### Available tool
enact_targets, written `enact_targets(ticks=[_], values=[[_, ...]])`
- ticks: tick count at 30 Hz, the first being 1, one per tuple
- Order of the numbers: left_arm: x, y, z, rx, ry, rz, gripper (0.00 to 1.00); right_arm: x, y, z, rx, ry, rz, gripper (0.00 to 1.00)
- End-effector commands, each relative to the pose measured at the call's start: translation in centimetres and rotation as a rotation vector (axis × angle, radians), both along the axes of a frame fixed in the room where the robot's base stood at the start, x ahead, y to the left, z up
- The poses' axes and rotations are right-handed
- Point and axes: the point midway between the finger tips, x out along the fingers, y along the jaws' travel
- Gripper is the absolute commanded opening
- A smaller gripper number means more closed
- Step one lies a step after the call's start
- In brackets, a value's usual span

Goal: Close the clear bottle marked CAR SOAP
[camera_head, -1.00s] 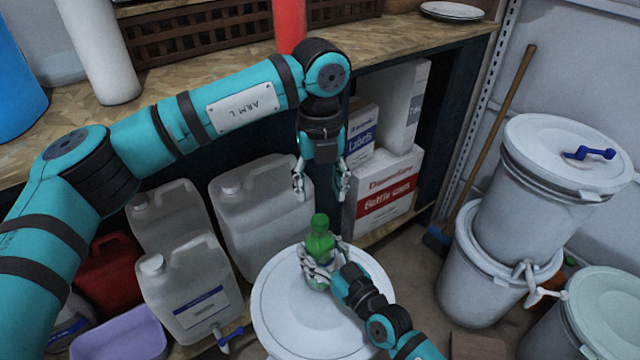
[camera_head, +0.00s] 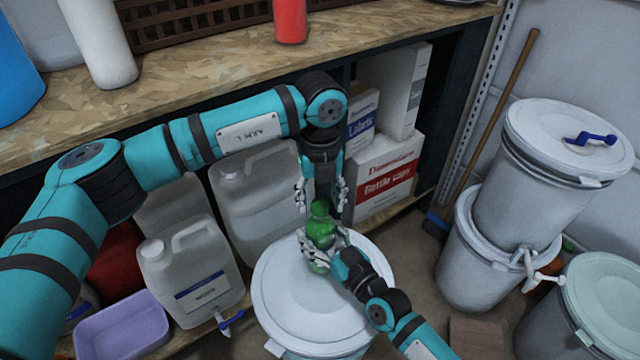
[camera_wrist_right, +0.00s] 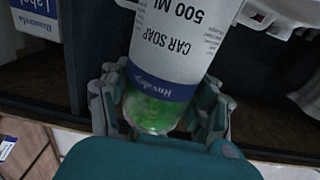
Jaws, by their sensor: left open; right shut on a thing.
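A small green-looking bottle (camera_head: 321,229) stands upright above the white drum lid in the head view. My right gripper (camera_head: 322,250) is shut around its body. In the right wrist view the bottle (camera_wrist_right: 172,45) has a white label reading CAR SOAP, upside down, with clear green below the label. My right gripper's fingers (camera_wrist_right: 160,108) show on both sides there. My left gripper (camera_head: 322,206) points down, open, with its fingertips on either side of the bottle's top. I cannot tell whether they touch it, or whether the top is a cap.
A white drum lid (camera_head: 285,305) lies under the bottle. Jugs (camera_head: 190,275), a purple tub (camera_head: 120,325) and cartons (camera_head: 385,180) stand around the shelf. Stacked drums (camera_head: 560,165) and a broom (camera_head: 495,130) are at the right. The wooden bench (camera_head: 210,85) runs behind my left arm.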

Motion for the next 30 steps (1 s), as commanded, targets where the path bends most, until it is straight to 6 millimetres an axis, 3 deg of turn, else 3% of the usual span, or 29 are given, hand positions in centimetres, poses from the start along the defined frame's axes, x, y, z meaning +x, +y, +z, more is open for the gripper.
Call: enact_targets(ticks=[11,23,30], values=[[0.02,0.04,-0.62,0.000,-0.001,0.001,0.51,0.00,0.00,-0.02,0.000,0.000,0.000,0.00],[0.02,0.03,-0.58,0.000,-0.001,0.001,0.00,-0.01,0.01,-0.02,0.000,0.000,0.000,0.00],[0.03,0.02,-0.57,0.000,-0.001,-0.001,0.00,-0.01,0.01,-0.02,0.000,0.000,0.000,0.00]])
